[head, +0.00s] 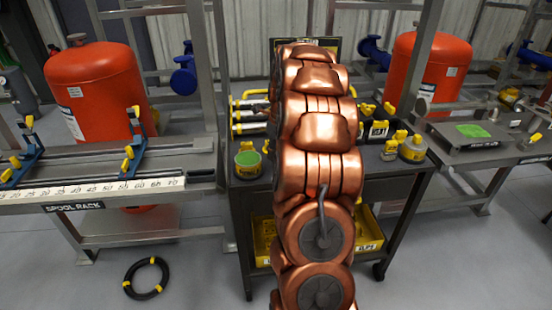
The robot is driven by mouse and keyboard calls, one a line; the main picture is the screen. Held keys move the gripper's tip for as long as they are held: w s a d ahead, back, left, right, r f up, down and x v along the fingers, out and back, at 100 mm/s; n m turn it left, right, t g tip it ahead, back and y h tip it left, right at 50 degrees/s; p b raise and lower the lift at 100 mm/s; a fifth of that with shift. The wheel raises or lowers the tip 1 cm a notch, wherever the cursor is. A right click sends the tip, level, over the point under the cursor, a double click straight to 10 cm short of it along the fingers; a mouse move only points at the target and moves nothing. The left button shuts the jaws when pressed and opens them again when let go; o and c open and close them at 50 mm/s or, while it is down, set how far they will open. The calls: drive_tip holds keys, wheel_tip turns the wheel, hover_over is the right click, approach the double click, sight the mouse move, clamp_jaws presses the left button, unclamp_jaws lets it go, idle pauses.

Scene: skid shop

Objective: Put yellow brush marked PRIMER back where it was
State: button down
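I cannot make out the yellow brush marked PRIMER in the head view. My copper-coloured arm stretches away from me over the middle of the tool cart (400,178) and covers much of its top. My gripper does not show; it is beyond the arm or hidden by it. A can with a green top (247,163) stands on the cart left of the arm. Several small yellow-topped containers stand right of the arm, among them a wide yellow-lidded tin (412,150) near the right edge. Their labels are too small to read.
Silver cylinders with yellow bands (248,116) lie at the cart's back left. Yellow bins (369,240) sit on its lower shelf. A spool rack (100,190) stands left, a bench with a green patch (472,130) right. A black cable coil (146,278) lies on the floor.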

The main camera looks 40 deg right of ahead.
drive_tip(key=shift+f, duration=1.55)
drive_tip(key=shift+s+f, duration=0.1)
drive_tip(key=shift+f, duration=0.05)
drive_tip(key=c, duration=0.9)
unclamp_jaws()
drive_tip(key=shift+o, duration=0.2)
